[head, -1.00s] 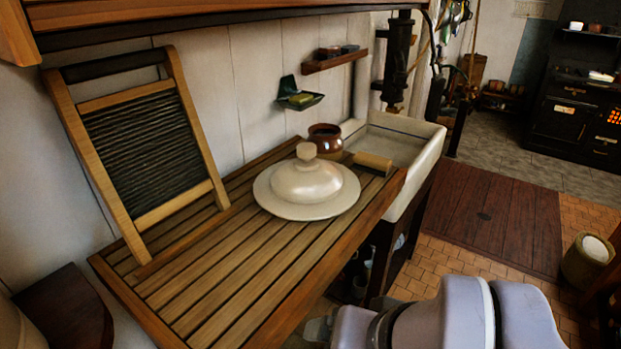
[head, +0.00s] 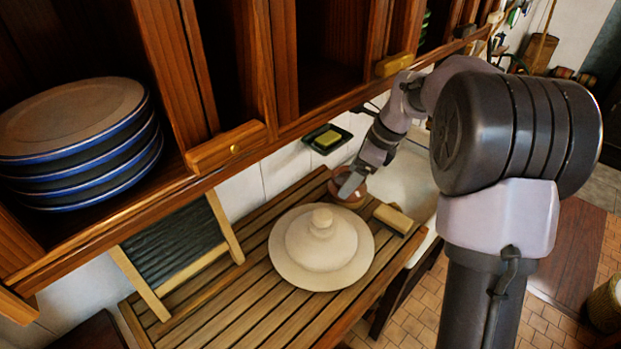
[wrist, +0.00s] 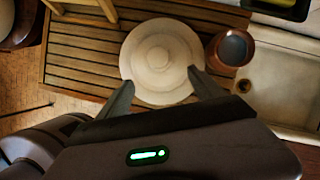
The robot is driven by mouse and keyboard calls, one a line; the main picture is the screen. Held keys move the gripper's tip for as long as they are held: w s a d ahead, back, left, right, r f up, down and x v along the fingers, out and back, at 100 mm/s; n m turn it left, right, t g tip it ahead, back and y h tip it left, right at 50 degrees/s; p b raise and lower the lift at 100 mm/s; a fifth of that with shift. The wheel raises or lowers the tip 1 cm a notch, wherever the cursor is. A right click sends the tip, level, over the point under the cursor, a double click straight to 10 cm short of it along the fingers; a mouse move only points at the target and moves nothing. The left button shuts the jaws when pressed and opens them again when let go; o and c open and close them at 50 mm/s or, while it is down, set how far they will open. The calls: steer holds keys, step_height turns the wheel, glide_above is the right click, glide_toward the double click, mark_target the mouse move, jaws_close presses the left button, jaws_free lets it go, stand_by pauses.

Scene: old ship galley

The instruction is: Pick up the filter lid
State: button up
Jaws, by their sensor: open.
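The filter lid (head: 321,247) is a cream, round, domed lid with a wide flat rim and a knob on top. It lies knob up on the slatted wooden draining board (head: 208,322). In the wrist view the lid (wrist: 160,55) is seen from above, beyond the fingertips. My gripper (wrist: 162,86) is open, its two dark fingers apart and nothing between them. In the head view my gripper (head: 350,185) is above the board's back right part, near the brown pot, and does not appear to touch the lid.
A brown pot (wrist: 230,48) stands close beside the lid. A wooden block or brush (head: 393,218) lies at the board's right end, by the white sink (head: 400,165). A washboard (head: 172,250) leans at left. Overhead cabinets with blue-rimmed plates (head: 80,130) overhang the back.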

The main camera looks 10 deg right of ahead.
mark_target(323, 214)
steer(key=x, duration=1.2)
steer(key=b+x, duration=0.1)
steer(key=x, duration=0.4)
steer(key=shift+s+a+f, duration=0.2)
steer(key=shift+f, duration=0.2)
steer(key=shift+s, duration=0.1)
steer(key=shift+c, duration=0.3)
steer(key=shift+r, duration=0.1)
jaws_close()
